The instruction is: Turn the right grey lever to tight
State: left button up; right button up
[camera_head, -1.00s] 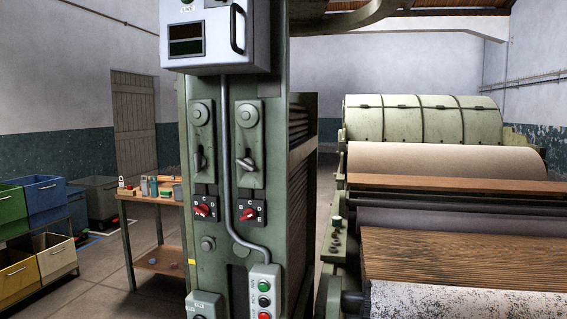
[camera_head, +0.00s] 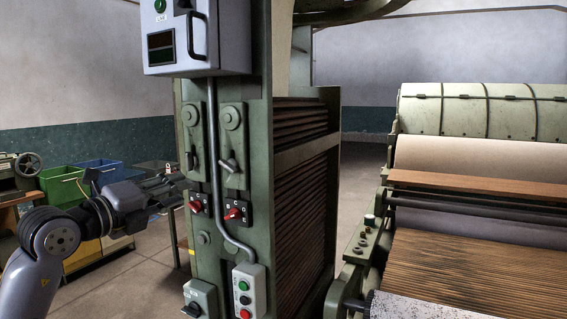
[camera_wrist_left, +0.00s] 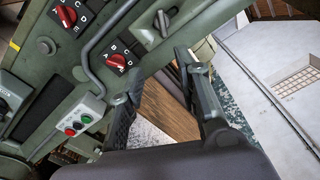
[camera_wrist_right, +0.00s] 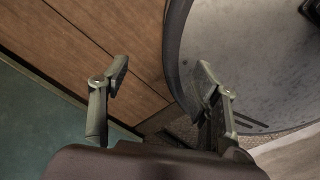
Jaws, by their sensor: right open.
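The right grey lever (camera_head: 229,165) sits on a green plate on the front of the machine column and looks tilted. What looks like the same lever shows at the top of the left wrist view (camera_wrist_left: 163,24). A second grey lever (camera_head: 192,160) is left of it, partly in shade. My left gripper (camera_head: 176,184) is left of the column, apart from the right lever. In the left wrist view its fingers (camera_wrist_left: 166,82) are spread and empty. My right gripper (camera_wrist_right: 161,72) is open and empty in its wrist view, and is outside the head view.
Red selector knobs (camera_head: 235,213) sit below the levers. A grey conduit (camera_head: 215,150) runs between the levers, down to a push-button box (camera_head: 248,290). A control cabinet (camera_head: 200,38) hangs above. Rollers (camera_head: 480,155) fill the right side. Coloured bins (camera_head: 62,185) stand behind my left arm.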

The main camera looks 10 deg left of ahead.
pick_arm(q)
jog(key=r, duration=0.2)
jog(key=p, duration=0.2)
send_near(224, 166)
jog(key=shift+y, duration=0.3)
jog(key=p+x, duration=0.4)
jog(key=x, duration=0.4)
jog(key=shift+s+d+r, duration=0.1)
jog(key=shift+d, duration=0.1)
jog(key=shift+w+d+t, duration=0.25)
jog(key=shift+w+t, duration=0.05)
jog(key=shift+w, duration=0.3)
pick_arm(e)
notch_tip(224, 166, up, 6)
jog(key=shift+a+r, duration=0.25)
jog(key=shift+a, duration=0.15)
pick_arm(q)
jog(key=shift+c, duration=1.4)
jog(key=shift+s, duration=0.1)
grip_shut()
pick_arm(e)
jog(key=shift+a, duration=0.25)
